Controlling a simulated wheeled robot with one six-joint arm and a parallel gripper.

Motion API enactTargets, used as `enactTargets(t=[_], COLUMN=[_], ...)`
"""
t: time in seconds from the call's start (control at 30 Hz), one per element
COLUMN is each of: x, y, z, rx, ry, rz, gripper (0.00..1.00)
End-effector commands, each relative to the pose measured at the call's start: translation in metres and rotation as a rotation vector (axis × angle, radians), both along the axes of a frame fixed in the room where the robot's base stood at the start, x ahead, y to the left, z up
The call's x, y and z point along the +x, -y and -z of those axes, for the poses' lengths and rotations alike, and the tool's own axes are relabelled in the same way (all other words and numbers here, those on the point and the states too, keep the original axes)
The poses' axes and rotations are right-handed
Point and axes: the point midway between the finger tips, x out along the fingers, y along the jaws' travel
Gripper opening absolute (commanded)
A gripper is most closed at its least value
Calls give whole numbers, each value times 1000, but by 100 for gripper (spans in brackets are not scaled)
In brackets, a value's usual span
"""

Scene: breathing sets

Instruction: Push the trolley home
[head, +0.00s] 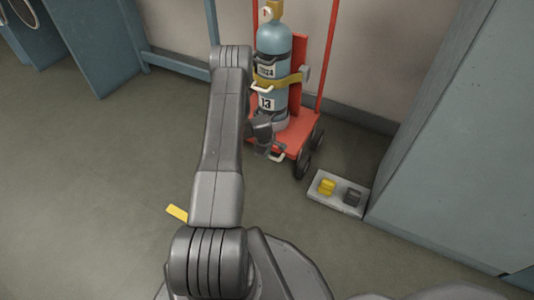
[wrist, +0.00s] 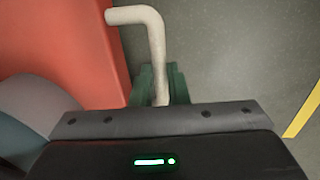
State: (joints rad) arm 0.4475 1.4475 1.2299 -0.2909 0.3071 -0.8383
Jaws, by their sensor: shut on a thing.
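The red trolley (head: 302,132) stands near the wall in the head view, with a blue gas cylinder (head: 273,75) upright on it. A yellow strap (head: 285,80) runs around the cylinder, which carries labels including 13. My gripper (head: 268,148) is low at the trolley's front. In the wrist view the red trolley base (wrist: 70,45) fills the upper left. A pale bent handle (wrist: 150,30) sticks out from it, and my gripper (wrist: 160,88) has its green fingers shut around the handle's lower leg. My arm hides part of the trolley's left side in the head view.
A pale block with a yellow and a dark piece (head: 338,193) lies on the floor right of the trolley. A grey-blue cabinet (head: 455,140) stands at the right. A yellow floor mark (head: 177,213) shows left of my arm. The floor at left is clear.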

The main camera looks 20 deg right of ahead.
Motion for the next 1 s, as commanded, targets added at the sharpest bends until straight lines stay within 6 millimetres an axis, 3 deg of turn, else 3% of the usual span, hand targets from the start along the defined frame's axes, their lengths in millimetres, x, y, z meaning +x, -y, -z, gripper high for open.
enactTargets(t=[0.2,0.23,0.33,0.7,0.87,1.0], x=[6,6,6,3,0,-4], y=[5,5,4,2,-1,-6], z=[-3,-3,-2,-7,-34,-67], rx=[-9,-9,-7,-5,-5,-6], ry=[16,16,15,10,10,10], rz=[-3,-3,-3,-2,-2,-2], gripper=[0,16,36,36,36,36])
